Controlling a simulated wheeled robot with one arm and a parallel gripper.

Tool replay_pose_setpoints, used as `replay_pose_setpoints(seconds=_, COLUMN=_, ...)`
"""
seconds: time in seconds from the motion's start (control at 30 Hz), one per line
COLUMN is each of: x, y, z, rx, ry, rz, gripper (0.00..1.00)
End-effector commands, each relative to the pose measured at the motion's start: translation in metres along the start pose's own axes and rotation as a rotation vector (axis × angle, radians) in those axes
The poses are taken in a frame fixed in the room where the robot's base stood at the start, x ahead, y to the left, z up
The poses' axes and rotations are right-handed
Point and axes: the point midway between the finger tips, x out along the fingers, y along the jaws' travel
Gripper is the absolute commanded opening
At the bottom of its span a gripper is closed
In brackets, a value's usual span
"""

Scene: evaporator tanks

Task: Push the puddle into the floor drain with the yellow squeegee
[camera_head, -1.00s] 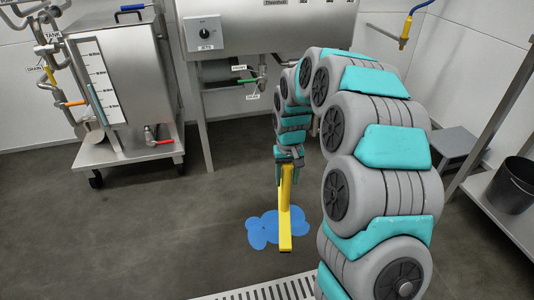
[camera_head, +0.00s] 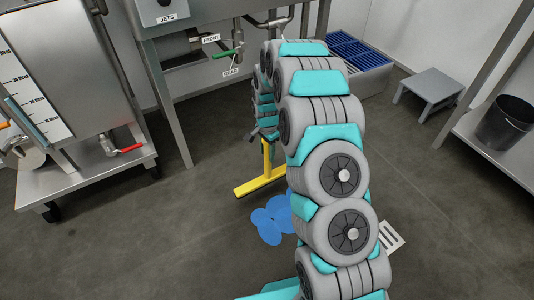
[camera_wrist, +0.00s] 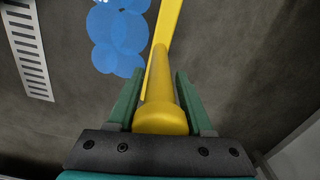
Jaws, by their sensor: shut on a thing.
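The yellow squeegee (camera_head: 259,183) is held by its handle in my gripper (camera_head: 267,134), with its head low near the floor. In the wrist view my gripper (camera_wrist: 160,100) is shut on the yellow handle (camera_wrist: 160,85). The blue puddle (camera_head: 271,219) lies on the floor just in front of the squeegee head, partly hidden by my arm. It also shows in the wrist view (camera_wrist: 118,38), left of the handle. The floor drain (camera_head: 391,238) shows only at one end, right of my arm; its slotted grate (camera_wrist: 28,48) shows at the left of the wrist view.
A wheeled tank cart (camera_head: 85,175) stands at the left, and a steel tank leg (camera_head: 168,95) stands behind. A blue-topped crate (camera_head: 357,68), a grey step stool (camera_head: 430,90) and a black bucket (camera_head: 505,125) on a shelf are at the right. Floor at front left is clear.

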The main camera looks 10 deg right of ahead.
Motion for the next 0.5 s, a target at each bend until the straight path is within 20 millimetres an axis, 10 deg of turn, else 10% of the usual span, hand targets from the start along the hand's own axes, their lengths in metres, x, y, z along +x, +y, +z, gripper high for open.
replay_pose_setpoints(seconds=0.5, x=0.034, y=0.001, z=0.001, rx=0.019, ry=-0.002, rz=0.004, gripper=0.0)
